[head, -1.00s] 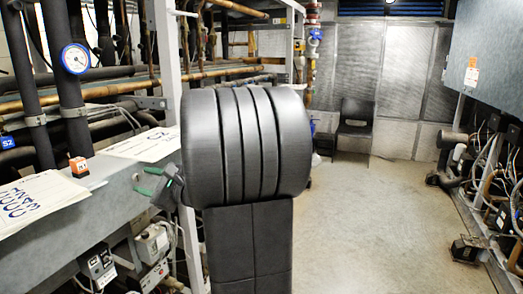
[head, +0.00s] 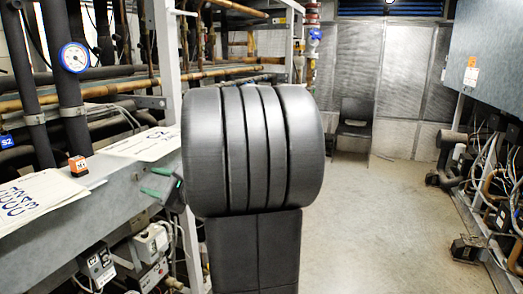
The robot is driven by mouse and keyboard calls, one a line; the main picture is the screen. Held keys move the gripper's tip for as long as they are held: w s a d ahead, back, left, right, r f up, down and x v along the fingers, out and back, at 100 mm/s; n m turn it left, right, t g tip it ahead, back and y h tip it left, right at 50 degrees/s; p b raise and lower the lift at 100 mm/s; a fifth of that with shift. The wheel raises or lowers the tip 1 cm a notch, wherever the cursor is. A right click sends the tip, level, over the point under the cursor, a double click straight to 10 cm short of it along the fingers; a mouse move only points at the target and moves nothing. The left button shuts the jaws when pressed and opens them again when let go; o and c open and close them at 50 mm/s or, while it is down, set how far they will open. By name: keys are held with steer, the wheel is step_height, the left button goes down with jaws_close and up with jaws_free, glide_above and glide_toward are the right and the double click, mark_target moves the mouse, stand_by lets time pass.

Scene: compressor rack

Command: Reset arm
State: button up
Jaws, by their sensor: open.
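My gripper (head: 151,183) shows in the head view at the left side of my dark arm, with its green-tipped fingers pointing left. It is open and I see nothing between its fingers. It is beside the front edge of the grey ledge (head: 123,200). My arm's large dark links hide the middle of the view and part of the wrist.
A round blue gauge (head: 74,57) sits on dark pipes behind. A dark chair (head: 354,125) stands at the back.

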mark_target(137, 178)
steer(key=v, duration=0.9)
steer(key=x, duration=1.4)
steer(key=shift+p, duration=0.3)
steer(key=shift+f+n+b, duration=0.15)
steer(key=shift+n+b, duration=0.15)
steer(key=shift+n, duration=0.4)
steer(key=shift+d+n, duration=0.1)
steer(key=shift+n, duration=0.7)
steer(key=n+b, duration=0.1)
steer(key=n, duration=0.4)
steer(key=shift+n, duration=0.4)
steer(key=n, duration=0.2)
steer(key=n+p, duration=0.1)
steer(key=n, duration=0.1)
steer(key=shift+r+n, duration=0.25)
steer(key=shift+n, duration=0.15)
steer(key=n+p, duration=0.2)
steer(key=shift+r+n, duration=0.1)
steer(key=shift+n, duration=0.2)
steer(key=shift+n+p, duration=0.45)
steer(key=shift+n, duration=0.35)
steer(key=shift+s+f, duration=0.1)
steer(key=shift+f, duration=0.1)
